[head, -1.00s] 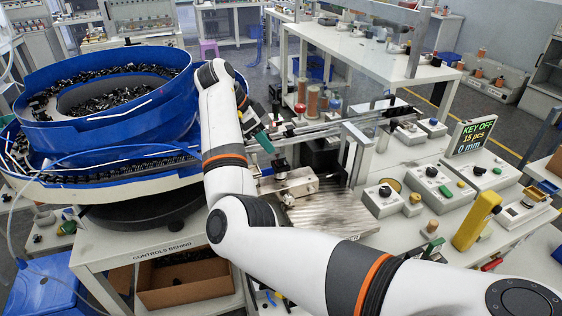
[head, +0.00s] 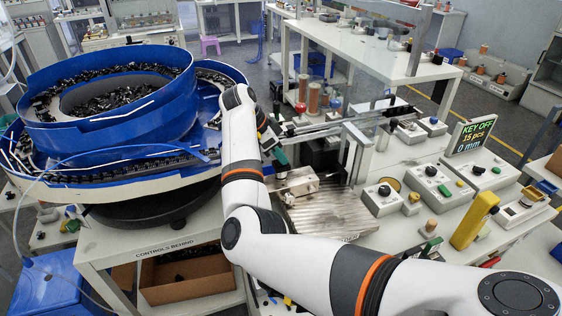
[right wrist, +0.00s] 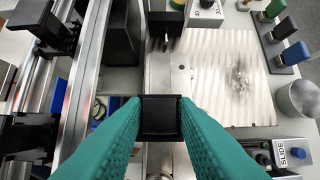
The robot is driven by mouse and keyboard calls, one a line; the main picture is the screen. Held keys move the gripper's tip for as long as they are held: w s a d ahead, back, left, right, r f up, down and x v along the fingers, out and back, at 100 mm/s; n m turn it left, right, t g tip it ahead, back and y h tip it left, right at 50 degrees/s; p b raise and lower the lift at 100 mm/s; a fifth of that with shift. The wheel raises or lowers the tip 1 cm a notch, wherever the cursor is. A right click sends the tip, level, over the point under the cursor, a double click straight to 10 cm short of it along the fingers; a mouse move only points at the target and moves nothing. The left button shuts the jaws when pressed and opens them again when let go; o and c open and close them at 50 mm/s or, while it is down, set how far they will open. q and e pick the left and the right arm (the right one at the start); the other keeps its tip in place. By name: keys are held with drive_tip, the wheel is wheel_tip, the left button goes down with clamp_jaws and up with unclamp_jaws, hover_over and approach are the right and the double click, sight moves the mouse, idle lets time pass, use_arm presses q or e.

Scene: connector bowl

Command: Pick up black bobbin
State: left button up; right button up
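My right gripper (head: 280,158), with green fingers, is low over the metal fixture at the middle of the bench in the head view. In the right wrist view the fingertips (right wrist: 161,100) stand on both sides of a square black piece (right wrist: 161,118), which looks like the black bobbin. It fills the gap between the fingers. I cannot tell whether the fingers are pressed on it or just beside it. A silver round part shows below it. In the head view the bobbin is mostly hidden by the gripper. My left gripper is not in view.
A blue bowl feeder (head: 110,95) full of black parts stands left of my right arm. A ribbed metal plate (head: 330,212) lies right of the gripper, with control boxes (head: 383,196) beyond. Metal rails (right wrist: 88,85) run along the left in the wrist view.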

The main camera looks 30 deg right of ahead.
clamp_jaws()
drive_tip(key=shift+r, duration=0.1)
